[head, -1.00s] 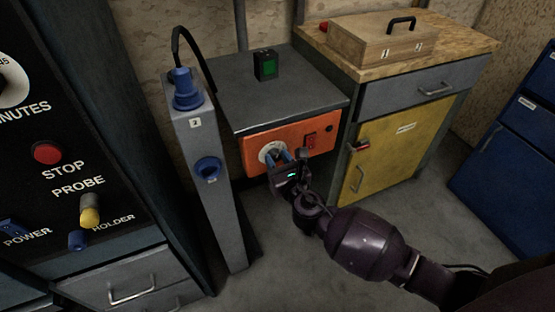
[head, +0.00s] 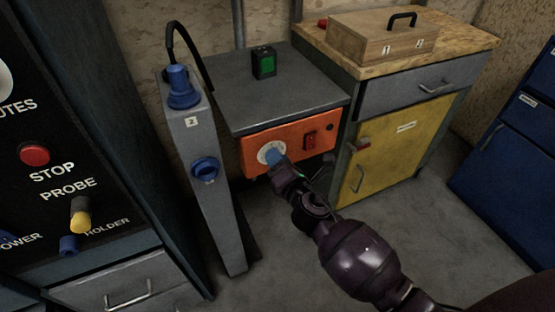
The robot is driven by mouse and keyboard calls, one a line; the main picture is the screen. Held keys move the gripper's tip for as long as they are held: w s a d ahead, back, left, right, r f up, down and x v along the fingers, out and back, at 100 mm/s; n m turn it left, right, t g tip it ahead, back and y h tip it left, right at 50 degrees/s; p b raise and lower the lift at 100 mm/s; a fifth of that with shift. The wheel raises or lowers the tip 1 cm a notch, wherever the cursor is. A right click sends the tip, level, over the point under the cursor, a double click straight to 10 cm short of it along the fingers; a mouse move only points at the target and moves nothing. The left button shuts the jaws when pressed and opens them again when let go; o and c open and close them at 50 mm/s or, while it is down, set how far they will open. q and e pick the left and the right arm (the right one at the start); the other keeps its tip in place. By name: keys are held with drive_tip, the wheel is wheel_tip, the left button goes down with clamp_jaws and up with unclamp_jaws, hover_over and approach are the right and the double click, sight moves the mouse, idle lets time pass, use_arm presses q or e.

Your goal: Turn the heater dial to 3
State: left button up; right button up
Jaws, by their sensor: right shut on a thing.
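The heater is a grey-topped unit with an orange front panel (head: 301,146). Its white round dial face (head: 264,154) is at the panel's left, partly covered by my gripper. My left gripper is not in view.
A grey post (head: 208,190) with blue knobs stands close on the left. A yellow-door cabinet (head: 395,150) is on the right, with a wooden box (head: 376,40) on top. A green-screened block (head: 264,64) sits on the heater.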

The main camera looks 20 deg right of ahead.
use_arm(q)
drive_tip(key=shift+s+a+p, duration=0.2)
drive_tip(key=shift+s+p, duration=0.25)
drive_tip(key=shift+p, duration=0.15)
use_arm(e)
drive_tip(key=m, duration=1)
drive_tip(key=shift+f, duration=0.1)
drive_tip(key=shift+f+m, duration=0.1)
drive_tip(key=shift+m, duration=0.3)
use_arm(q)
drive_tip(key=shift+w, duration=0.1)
use_arm(e)
drive_tip(key=o, duration=0.9)
drive_tip(key=shift+s, duration=0.1)
